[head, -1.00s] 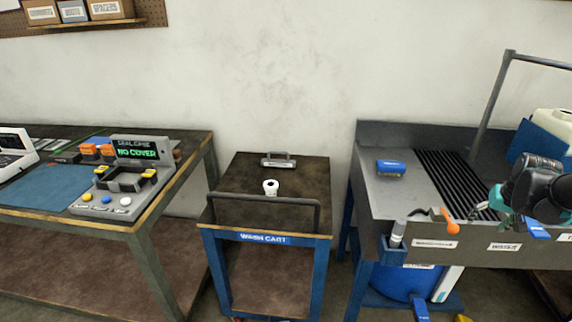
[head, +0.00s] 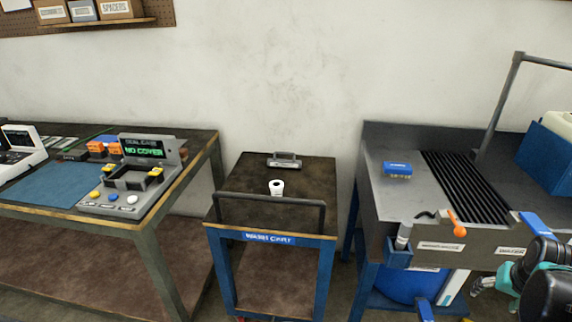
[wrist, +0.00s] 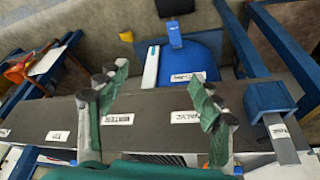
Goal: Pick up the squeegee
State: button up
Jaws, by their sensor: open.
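I cannot tell for certain which thing is the squeegee. One candidate is a narrow white and blue piece (head: 447,286) standing beside the blue bucket (head: 402,284) under the sink bench; it also shows in the wrist view (wrist: 151,67). Another is a blue piece (head: 536,224) at the sink's front edge. My gripper (head: 482,281) is in front of the bench's front panel, at the right of the head view. In the wrist view my gripper (wrist: 159,77) has its green fingers wide apart with nothing between them. The white and blue piece appears beyond them.
The sink bench's labelled front panel (head: 470,248) is close to my gripper. A blue holder (head: 397,256) with a grey tool and an orange lever (head: 456,224) stick out there. A blue brush (head: 397,169) lies on the bench. The wash cart (head: 318,228) stands left.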

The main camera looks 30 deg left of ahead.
aim_at(272, 163)
jog(key=j+u, duration=0.1)
jog(key=u, duration=0.9)
jog(key=i+j+u, duration=0.1)
jog(key=u, duration=0.85)
jog(key=i+j+u, duration=0.1)
jog(key=u, duration=0.4)
jog(key=i+z, duration=0.15)
jog(key=z, duration=1)
